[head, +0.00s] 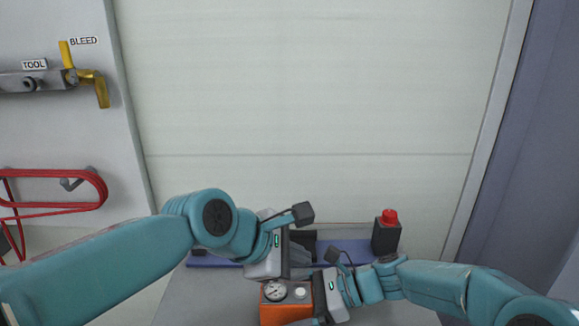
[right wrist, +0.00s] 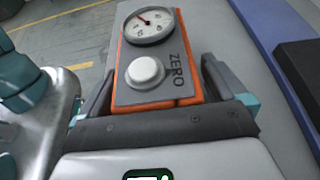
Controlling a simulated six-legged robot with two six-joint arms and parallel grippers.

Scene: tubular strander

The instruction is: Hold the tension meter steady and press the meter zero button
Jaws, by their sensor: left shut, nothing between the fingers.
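The tension meter (head: 286,312) is an orange box with a grey top, standing on the grey surface at the bottom centre of the head view. The right wrist view shows its round dial (right wrist: 149,25), the raised white zero button (right wrist: 145,72) and the word ZERO. My right gripper (right wrist: 158,85) has one finger on each side of the meter and appears shut on it, with the button uncovered between them. My left gripper (head: 303,247) is shut and empty, behind the meter's dial in the head view and apart from the button. Its fingertips are partly hidden.
A blue strip (head: 350,250) lies behind the meter, with a dark box with a red cap (head: 387,232) on it. A pale panel (head: 310,90) stands behind. A yellow BLEED valve (head: 96,82) and red tubing (head: 55,173) are at the left.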

